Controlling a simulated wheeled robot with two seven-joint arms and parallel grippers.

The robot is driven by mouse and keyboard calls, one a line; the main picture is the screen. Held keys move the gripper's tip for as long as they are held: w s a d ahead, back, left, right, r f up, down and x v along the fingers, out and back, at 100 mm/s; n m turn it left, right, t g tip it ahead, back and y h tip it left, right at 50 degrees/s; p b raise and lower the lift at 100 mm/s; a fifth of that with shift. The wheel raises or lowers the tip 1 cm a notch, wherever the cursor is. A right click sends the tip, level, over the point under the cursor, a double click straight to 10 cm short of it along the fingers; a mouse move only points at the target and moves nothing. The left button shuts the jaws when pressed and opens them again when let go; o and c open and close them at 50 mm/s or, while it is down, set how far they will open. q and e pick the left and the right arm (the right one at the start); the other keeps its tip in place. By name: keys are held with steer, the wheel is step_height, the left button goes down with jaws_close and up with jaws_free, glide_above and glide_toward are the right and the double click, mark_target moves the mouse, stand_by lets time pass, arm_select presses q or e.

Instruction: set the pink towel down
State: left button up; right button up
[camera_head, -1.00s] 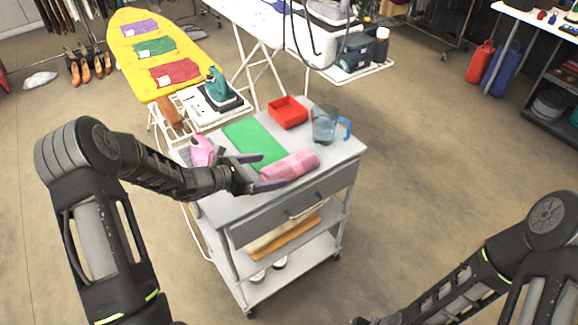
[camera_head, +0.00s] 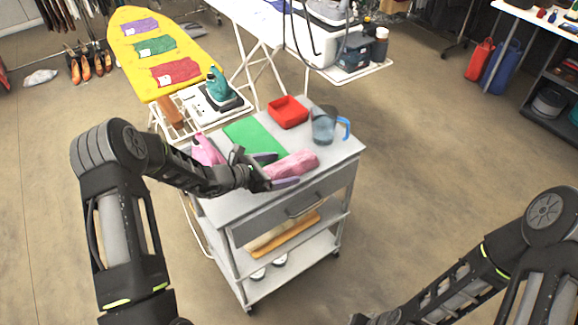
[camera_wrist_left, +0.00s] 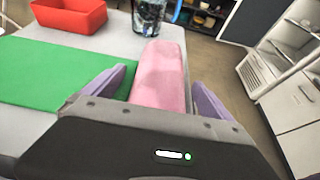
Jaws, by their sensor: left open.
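The pink towel (camera_head: 297,163), a rolled bundle, lies on the grey top of the cart (camera_head: 333,160) near its front edge. My left gripper (camera_head: 276,170) is open at the towel's left end. In the left wrist view the towel (camera_wrist_left: 160,72) lies between the two spread purple fingers (camera_wrist_left: 157,92), with a visible gap on the right; its near end is hidden behind the gripper body. My right arm shows at the lower right, but its gripper is out of view.
A green cloth (camera_head: 254,138), a red tray (camera_head: 289,112), a clear jug with a blue handle (camera_head: 324,126) and a pink bottle (camera_head: 207,149) share the cart top. Floor right of the cart is clear.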

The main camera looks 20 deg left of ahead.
mark_target(280, 166)
arm_select(q)
steer(key=c, duration=1.6)
steer(key=shift+r, duration=0.15)
step_height(280, 166, up, 10)
steer(key=shift+f+b, duration=0.1)
steer(key=shift+b, duration=0.55)
